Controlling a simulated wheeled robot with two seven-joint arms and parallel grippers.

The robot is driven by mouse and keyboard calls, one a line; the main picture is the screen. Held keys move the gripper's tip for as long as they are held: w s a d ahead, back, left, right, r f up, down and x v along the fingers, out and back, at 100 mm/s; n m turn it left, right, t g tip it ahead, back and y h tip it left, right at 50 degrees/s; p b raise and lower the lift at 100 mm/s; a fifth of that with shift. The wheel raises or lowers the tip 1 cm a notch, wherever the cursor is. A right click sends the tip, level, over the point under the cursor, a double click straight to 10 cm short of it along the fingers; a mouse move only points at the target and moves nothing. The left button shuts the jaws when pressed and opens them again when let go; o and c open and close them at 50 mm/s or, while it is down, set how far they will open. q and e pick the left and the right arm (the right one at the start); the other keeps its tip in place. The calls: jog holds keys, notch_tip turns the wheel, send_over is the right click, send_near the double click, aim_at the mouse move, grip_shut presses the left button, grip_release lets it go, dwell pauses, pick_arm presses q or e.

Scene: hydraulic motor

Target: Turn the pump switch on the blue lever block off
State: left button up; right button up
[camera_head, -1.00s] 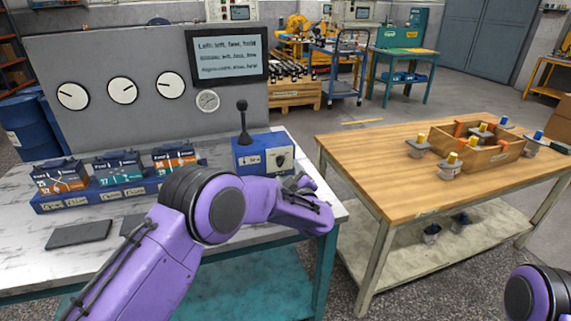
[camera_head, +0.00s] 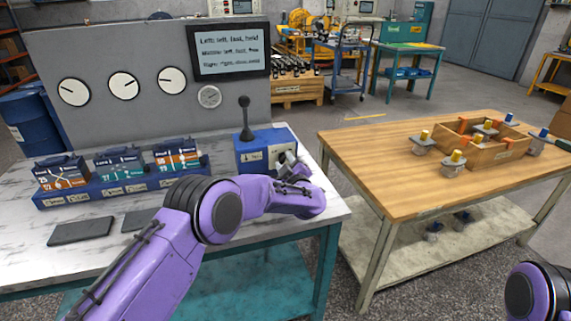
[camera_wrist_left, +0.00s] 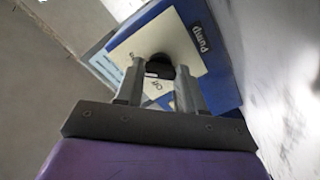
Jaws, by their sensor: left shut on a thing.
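The blue lever block (camera_head: 252,153) stands on the marble-topped bench, with a black upright lever (camera_head: 245,118) on top. The dark pump switch knob (camera_wrist_left: 159,66) is on this plate. My left gripper (camera_head: 291,163) is at the block's front face. In the left wrist view its two fingers (camera_wrist_left: 160,80) are closed on the knob from either side; which way the knob points is hard to tell. My right gripper is out of view.
A row of labelled valve blocks (camera_head: 120,172) sits left on the bench, with dark flat pads (camera_head: 82,231) in front. A grey gauge panel (camera_head: 135,60) with a screen (camera_head: 230,51) stands behind. A wooden table (camera_head: 385,165) with a crate (camera_head: 492,155) is at right.

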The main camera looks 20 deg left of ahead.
pick_arm(q)
jog(key=shift+f, duration=0.15)
jog(key=shift+f+n+b, duration=0.15)
jog(key=shift+n+b, duration=0.75)
jog(key=n+b, duration=0.3)
jog(key=shift+f+n, duration=0.1)
jog(key=shift+n, duration=0.2)
jog(key=n+b, duration=0.9)
jog(key=shift+d+f, duration=0.1)
jog(key=shift+n+b, duration=1.8)
jog(key=shift+b, duration=0.15)
jog(key=shift+r, duration=0.2)
jog(key=shift+s, duration=0.1)
jog(key=o, duration=1)
jog(key=shift+r, duration=0.1)
jog(key=shift+o, duration=0.2)
jog(key=shift+r, duration=0.1)
